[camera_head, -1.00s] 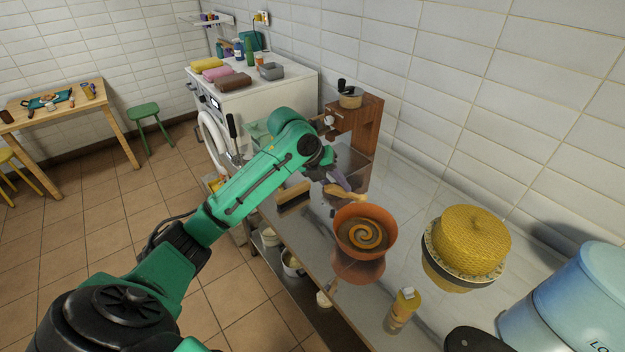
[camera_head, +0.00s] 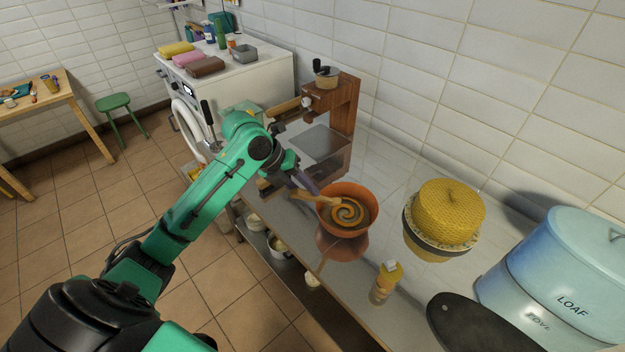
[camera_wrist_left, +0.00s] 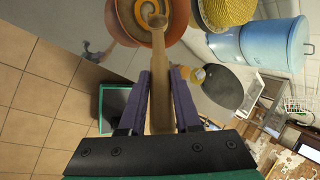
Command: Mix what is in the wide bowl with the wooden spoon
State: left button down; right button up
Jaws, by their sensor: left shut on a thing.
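The wide bowl (camera_head: 347,229) is reddish-brown clay and stands on the shiny counter, with an orange and brown swirl (camera_head: 349,212) inside. It also shows at the top of the wrist view (camera_wrist_left: 178,34). My left gripper (camera_head: 304,193), with purple fingers, is shut on the handle of the wooden spoon (camera_head: 327,200), just left of the bowl. The spoon's end reaches over the bowl's left rim and overlaps the swirl; in the wrist view the spoon (camera_wrist_left: 158,62) points up into the bowl. Whether it touches the swirl I cannot tell. My right gripper is out of view.
A yellow woven domed item (camera_head: 450,210) stands right of the bowl, a yellow bottle (camera_head: 384,284) in front. A dark oval item (camera_head: 478,328) and blue LOAF tin (camera_head: 570,270) are at the right. A wooden stand (camera_head: 338,110) with a small pot stands behind.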

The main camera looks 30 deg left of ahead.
pick_arm(q)
jog(key=shift+s+a+f, duration=0.15)
jog(key=shift+s+f, duration=0.15)
jog(key=shift+s, duration=0.1)
jog(key=w+d+f+b, duration=0.2)
jog(key=w+f+b, duration=0.4)
jog(key=f, duration=0.4)
jog(key=shift+w+d+b, duration=0.35)
jog(key=shift+b, duration=0.25)
jog(key=shift+s+a+r, duration=0.1)
jog(key=shift+s+a, duration=0.05)
jog(key=shift+s, duration=0.05)
